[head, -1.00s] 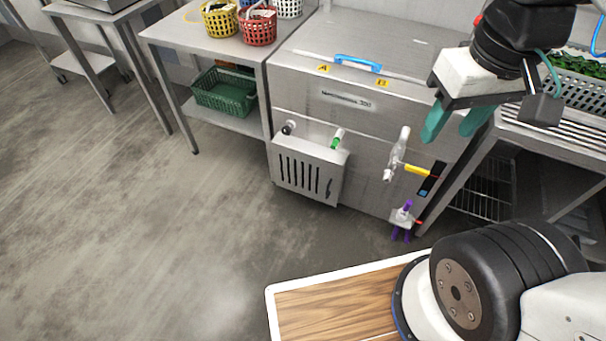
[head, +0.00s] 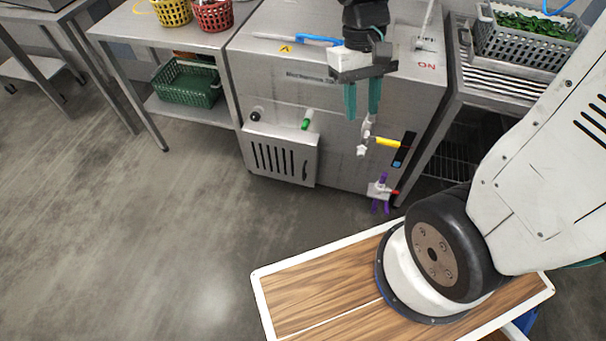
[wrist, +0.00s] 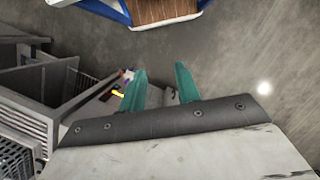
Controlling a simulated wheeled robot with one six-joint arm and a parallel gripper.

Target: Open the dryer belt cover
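The dryer belt cover seems to be the grey slotted panel (head: 280,152) low on the front of the steel machine (head: 335,118). It has vertical slots and a small dark handle (head: 304,168) at its right side, and it looks closed. My gripper (head: 362,100) has teal fingers pointing down, apart, with nothing seen between them. It is in front of the machine, above and right of the panel in the head view. In the wrist view the fingers (wrist: 160,85) are also spread. I cannot make out the panel in the wrist view.
A green-handled valve (head: 307,120) is above the panel. A white fitting with a yellow handle (head: 387,142) and a purple-handled fitting (head: 380,190) are to its right. A blue handle (head: 305,39) is on top of the machine. The floor (head: 190,220) in front is clear.

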